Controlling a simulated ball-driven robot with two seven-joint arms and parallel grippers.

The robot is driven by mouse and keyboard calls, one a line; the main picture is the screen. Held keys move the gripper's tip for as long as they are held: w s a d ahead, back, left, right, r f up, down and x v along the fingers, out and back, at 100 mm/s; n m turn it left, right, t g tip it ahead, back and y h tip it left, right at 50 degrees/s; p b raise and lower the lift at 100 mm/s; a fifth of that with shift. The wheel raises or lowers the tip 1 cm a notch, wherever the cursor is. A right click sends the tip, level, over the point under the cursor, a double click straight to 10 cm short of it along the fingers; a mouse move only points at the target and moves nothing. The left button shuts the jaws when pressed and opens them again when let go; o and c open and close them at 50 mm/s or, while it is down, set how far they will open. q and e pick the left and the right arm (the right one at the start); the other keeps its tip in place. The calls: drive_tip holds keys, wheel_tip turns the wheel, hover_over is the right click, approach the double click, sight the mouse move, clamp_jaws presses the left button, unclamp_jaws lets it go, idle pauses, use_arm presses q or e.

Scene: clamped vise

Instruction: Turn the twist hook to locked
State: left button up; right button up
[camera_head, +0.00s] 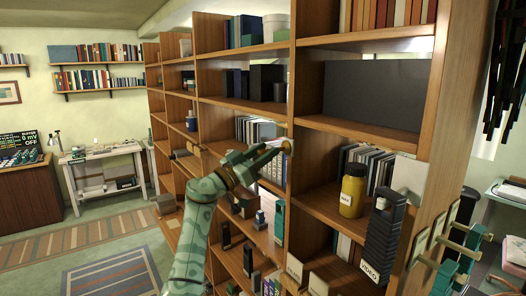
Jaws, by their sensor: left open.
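A small round brass-coloured piece (287,146), which looks like the twist hook, is on the front edge of a bookcase upright. Its turned position is too small to tell. My left gripper (275,153) is open at the end of my green patterned arm, with its fingertips right beside this piece. I cannot tell whether they touch it or straddle it. The fingers cover part of the books behind.
The tall wooden bookcase (290,185) fills the middle and right. A yellow jar (352,190) and a dark stack labelled VIDEO (383,235) stand on shelves right of the gripper. Wooden pegs stick out at the lower right. Open floor with rugs (110,275) lies left.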

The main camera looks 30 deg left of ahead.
use_arm(q)
drive_tip(key=shift+s, duration=0.15)
drive_tip(key=shift+c, duration=1.2)
clamp_jaws()
